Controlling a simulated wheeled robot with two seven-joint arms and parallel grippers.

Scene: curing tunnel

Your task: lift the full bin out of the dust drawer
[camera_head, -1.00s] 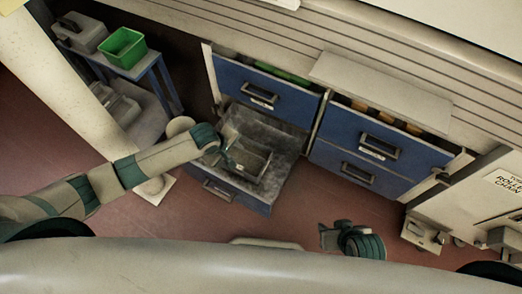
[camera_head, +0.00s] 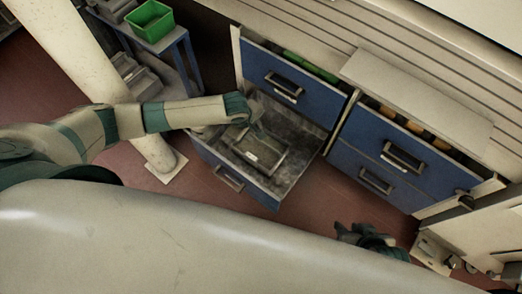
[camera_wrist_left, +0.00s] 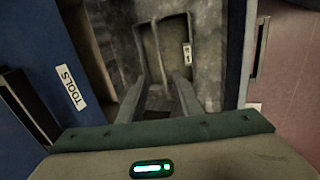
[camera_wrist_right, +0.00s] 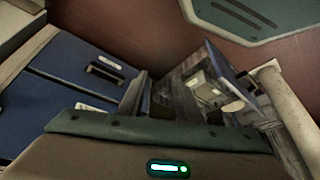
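The dust drawer (camera_head: 271,194) is the low blue drawer, pulled open, with a grey dusty inside. The bin (camera_head: 281,164) is a grey box with a small pale label, sitting in the drawer; its contents are unclear. It also shows in the left wrist view (camera_wrist_left: 149,50). My left gripper (camera_head: 257,130) is over the bin's far left side. In the left wrist view its fingers (camera_wrist_left: 160,85) are apart near the bin rim; contact is unclear. My right gripper (camera_head: 350,229) is low, right of the drawer and away from it, fingers apart and empty.
More blue drawers (camera_head: 390,165) stand to the right. A blue table (camera_head: 160,42) with a green bin (camera_head: 149,21) is at upper left. A pale post (camera_head: 90,70) stands left. Red floor is clear before the drawers.

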